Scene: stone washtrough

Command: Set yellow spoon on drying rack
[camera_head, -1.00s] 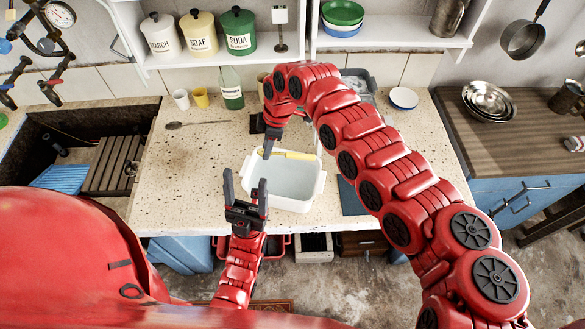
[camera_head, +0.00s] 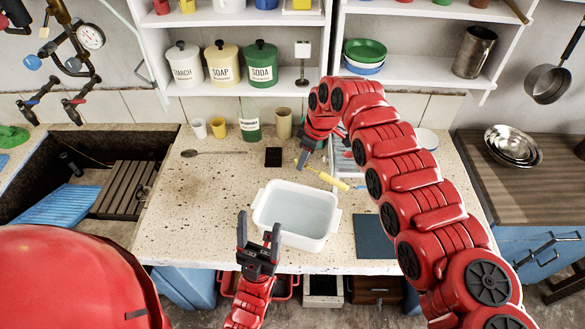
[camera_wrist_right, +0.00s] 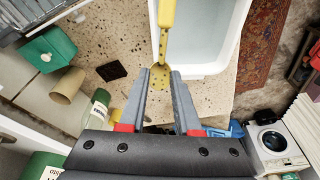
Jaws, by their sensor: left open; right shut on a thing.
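The yellow spoon (camera_head: 332,181) is in my right gripper (camera_head: 303,163), at the back right of the white basin in the head view. The spoon's handle (camera_wrist_right: 167,15) points away, past the basin's rim. The drying rack (camera_head: 344,163) stands behind the spoon, mostly hidden by my right arm. My left gripper (camera_head: 258,224) is open and empty at the front edge of the basin.
The white basin (camera_head: 262,213) of water stands mid-counter. A dark mat (camera_head: 374,236) lies to its right. A bottle (camera_head: 249,122), cups and a dark block (camera_head: 273,157) stand behind. A dark spoon (camera_head: 212,153) lies at back left. The speckled counter (camera_head: 190,210) is clear on the left.

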